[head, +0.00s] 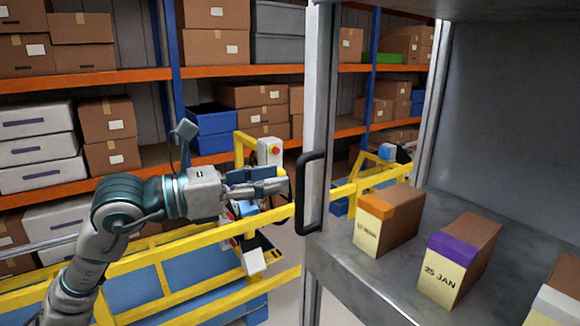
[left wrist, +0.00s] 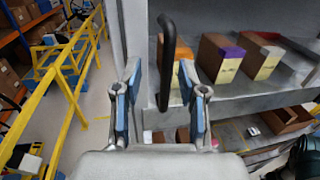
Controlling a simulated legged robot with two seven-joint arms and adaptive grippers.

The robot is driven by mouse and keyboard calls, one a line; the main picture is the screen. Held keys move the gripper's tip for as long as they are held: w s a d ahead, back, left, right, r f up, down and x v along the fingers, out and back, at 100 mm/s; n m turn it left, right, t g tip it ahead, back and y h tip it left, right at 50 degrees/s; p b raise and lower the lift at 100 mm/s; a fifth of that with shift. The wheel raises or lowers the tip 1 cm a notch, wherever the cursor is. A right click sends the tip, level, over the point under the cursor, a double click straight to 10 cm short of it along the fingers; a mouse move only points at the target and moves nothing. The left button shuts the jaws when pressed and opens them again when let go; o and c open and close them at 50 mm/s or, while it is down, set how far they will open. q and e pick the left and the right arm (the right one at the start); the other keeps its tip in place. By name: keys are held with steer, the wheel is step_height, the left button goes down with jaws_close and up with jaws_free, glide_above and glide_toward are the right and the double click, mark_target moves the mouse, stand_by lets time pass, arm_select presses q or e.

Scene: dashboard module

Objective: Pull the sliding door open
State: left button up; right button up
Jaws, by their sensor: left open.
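The sliding door's metal upright (head: 318,85) stands in the middle of the head view, at the left edge of a grey cabinet. A black bar handle (head: 302,195) is fixed on it; it also shows upright in the left wrist view (left wrist: 165,60). My left gripper (head: 284,187) reaches in from the left, level with the handle and just left of it in the head view. In the left wrist view the gripper (left wrist: 158,75) is open, with the handle ahead between its blue-padded fingers, not gripped. The exact gap is hard to tell. My right gripper is not in view.
Boxes with orange (head: 388,218) and purple (head: 460,258) labels stand on the cabinet's metal shelf (head: 400,280). A yellow railing (head: 200,240) runs below and behind my left arm. Racks with orange beams (head: 100,80) hold cartons at the back.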

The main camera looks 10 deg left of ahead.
mark_target(298, 178)
arm_select(q)
steer(key=x, duration=0.4)
steer(key=s+x, duration=0.1)
steer(key=x, duration=0.1)
steer(key=shift+d+p, duration=0.4)
steer(key=shift+d, duration=0.2)
steer(key=shift+a, duration=0.7)
steer(key=shift+c, duration=1.1)
steer(key=shift+a, duration=0.25)
steer(key=c, duration=0.4)
steer(key=shift+s, duration=0.1)
jaws_close()
steer(key=shift+s+r, duration=0.1)
